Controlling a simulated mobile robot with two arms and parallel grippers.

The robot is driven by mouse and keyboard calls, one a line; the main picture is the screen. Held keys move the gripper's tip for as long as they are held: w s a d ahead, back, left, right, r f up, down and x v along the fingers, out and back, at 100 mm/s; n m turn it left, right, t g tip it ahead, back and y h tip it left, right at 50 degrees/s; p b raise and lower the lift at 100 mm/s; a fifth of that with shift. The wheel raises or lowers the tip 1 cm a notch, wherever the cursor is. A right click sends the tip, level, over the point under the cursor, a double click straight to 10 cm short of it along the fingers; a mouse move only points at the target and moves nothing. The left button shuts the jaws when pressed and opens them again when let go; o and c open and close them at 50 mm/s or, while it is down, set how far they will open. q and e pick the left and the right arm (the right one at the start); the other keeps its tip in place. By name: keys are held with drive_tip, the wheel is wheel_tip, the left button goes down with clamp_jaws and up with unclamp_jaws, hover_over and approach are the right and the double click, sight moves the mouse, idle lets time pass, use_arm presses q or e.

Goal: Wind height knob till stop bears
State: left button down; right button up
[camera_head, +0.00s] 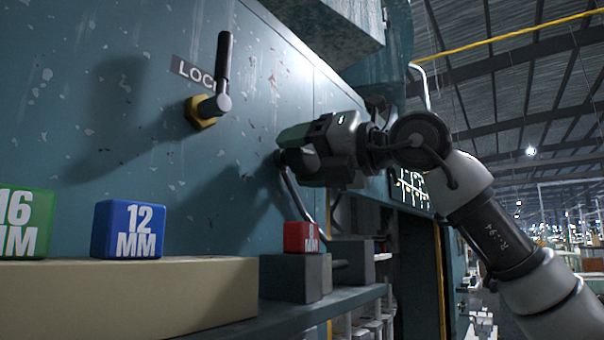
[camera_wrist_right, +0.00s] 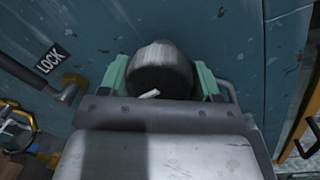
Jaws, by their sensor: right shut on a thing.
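My right gripper (camera_head: 291,146) reaches in from the right to the blue-green machine panel. In the right wrist view my right gripper (camera_wrist_right: 161,82) has its green fingers on both sides of a dark, rounded knob (camera_wrist_right: 160,70), shut on it. The knob bears a small white mark near its lower edge. In the head view the knob is mostly hidden by the gripper, with a grey rounded part (camera_head: 297,160) showing below the fingers. Whether a stop bears cannot be seen. My left gripper is in neither view.
A black LOCK lever (camera_head: 223,70) on a yellow hex base stands left of the gripper. Blue 12 MM (camera_head: 129,230), green 16 MM (camera_head: 24,224) and red (camera_head: 301,237) blocks sit below. A bent metal rod (camera_head: 296,193) hangs beneath the gripper.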

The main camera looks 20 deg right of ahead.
drive_tip(key=shift+m+b, duration=1.05)
drive_tip(key=shift+m, duration=0.55)
drive_tip(key=shift+r+t, duration=0.1)
drive_tip(key=shift+t, duration=0.2)
drive_tip(key=o, duration=0.9)
drive_tip(key=shift+s+d, duration=0.1)
drive_tip(key=shift+s+d, duration=0.15)
drive_tip(key=shift+s, duration=0.05)
drive_tip(key=b+v, duration=0.3)
drive_tip(key=v, duration=0.7)
drive_tip(key=shift+d, duration=0.1)
